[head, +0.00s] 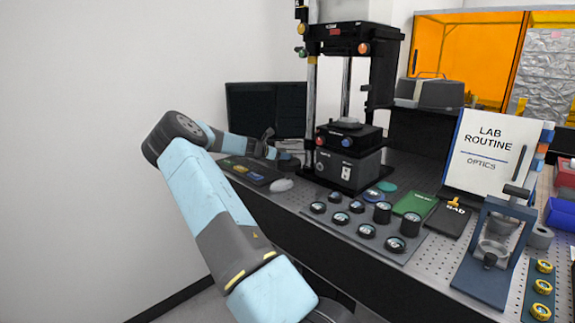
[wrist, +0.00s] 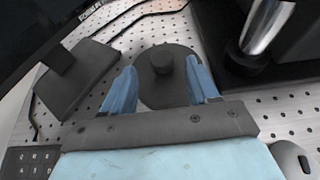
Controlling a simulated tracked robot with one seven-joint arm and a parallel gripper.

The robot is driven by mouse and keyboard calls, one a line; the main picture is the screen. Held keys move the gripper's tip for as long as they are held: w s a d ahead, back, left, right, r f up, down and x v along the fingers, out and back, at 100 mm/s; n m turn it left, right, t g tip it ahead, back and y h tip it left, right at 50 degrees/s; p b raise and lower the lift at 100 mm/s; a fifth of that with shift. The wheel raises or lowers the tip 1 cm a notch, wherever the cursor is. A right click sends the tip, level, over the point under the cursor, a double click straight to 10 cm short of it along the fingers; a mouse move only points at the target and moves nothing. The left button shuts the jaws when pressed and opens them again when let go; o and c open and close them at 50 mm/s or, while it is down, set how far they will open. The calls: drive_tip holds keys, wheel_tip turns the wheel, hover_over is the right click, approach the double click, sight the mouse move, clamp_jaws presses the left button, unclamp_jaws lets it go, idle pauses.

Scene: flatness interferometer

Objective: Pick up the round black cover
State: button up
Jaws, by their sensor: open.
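The round black cover (wrist: 152,88) lies flat on the perforated bench in the wrist view, with a short dark knob (wrist: 164,65) standing at its middle. My gripper (wrist: 160,67) is open, its two blue fingers reaching over the cover with one on each side of the knob. Nothing shows between the fingers but the knob, and I cannot tell whether they touch it. In the head view my gripper (head: 268,148) is low by the monitor and left of the black instrument, and the cover is hard to make out there.
The black interferometer stand (head: 345,170) rises close to the right of my gripper. A monitor (head: 266,108) stands behind, its dark foot (wrist: 82,82) left of the cover. A keyboard (head: 250,171) and mouse (head: 281,184) lie in front. Several round optics stand on a grey mat (head: 395,252).

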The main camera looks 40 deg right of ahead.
sight(289, 162)
drive_tip(key=shift+x, duration=2.7)
drive_tip(key=shift+s, duration=0.15)
drive_tip(key=shift+c, duration=0.3)
drive_tip(key=c, duration=1)
drive_tip(key=shift+o, duration=0.2)
